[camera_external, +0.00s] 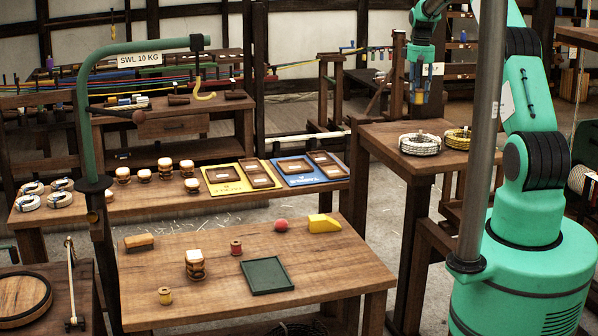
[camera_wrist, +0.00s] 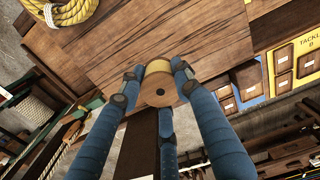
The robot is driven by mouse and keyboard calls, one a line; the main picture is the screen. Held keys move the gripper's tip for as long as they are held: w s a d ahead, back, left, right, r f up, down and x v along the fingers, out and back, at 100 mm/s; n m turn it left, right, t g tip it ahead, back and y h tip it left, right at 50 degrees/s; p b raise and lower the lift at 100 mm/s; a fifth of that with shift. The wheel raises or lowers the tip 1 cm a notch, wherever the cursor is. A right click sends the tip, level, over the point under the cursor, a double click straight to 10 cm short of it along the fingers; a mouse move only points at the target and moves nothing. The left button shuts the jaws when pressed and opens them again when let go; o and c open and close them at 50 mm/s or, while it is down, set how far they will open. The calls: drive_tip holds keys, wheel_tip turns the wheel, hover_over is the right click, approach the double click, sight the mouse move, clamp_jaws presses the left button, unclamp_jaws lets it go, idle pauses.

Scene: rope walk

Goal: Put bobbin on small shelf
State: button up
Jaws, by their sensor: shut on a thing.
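My gripper (camera_external: 419,92) hangs pointing down above the left part of the wooden stand on the right, clear of its top. In the wrist view, its blue fingers close around a bobbin (camera_wrist: 158,88) with pale wooden flanges and yellow thread, held at the fingertips. The bobbin is too small to make out clearly in the external view. A white sign (camera_external: 434,69), partly hidden behind my gripper, shows letters ending in "LF". The wooden top (camera_external: 378,134) beneath has bare room at its left; I cannot tell for certain that it is the small shelf.
A white rope coil (camera_external: 420,144) and a yellow rope coil (camera_external: 458,138) lie on the stand's right side. A grey post (camera_external: 484,120) stands before my arm. The front bench holds a red bobbin (camera_external: 236,247), a yellow bobbin (camera_external: 165,296) and a green tray (camera_external: 251,289).

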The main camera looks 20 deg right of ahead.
hover_over(416, 130)
drive_tip(key=shift+s+f+p, duration=0.15)
drive_tip(key=shift+f+p, duration=0.3)
drive_tip(key=shift+f, duration=2.65)
drive_tip(key=shift+f+p, duration=0.3)
drive_tip(key=shift+f, duration=1.55)
drive_tip(key=shift+f, duration=0.15)
drive_tip(key=o, duration=1.3)
drive_tip(key=shift+c, duration=0.2)
wheel_tip(416, 130, up, 12)
drive_tip(key=shift+b, duration=0.9)
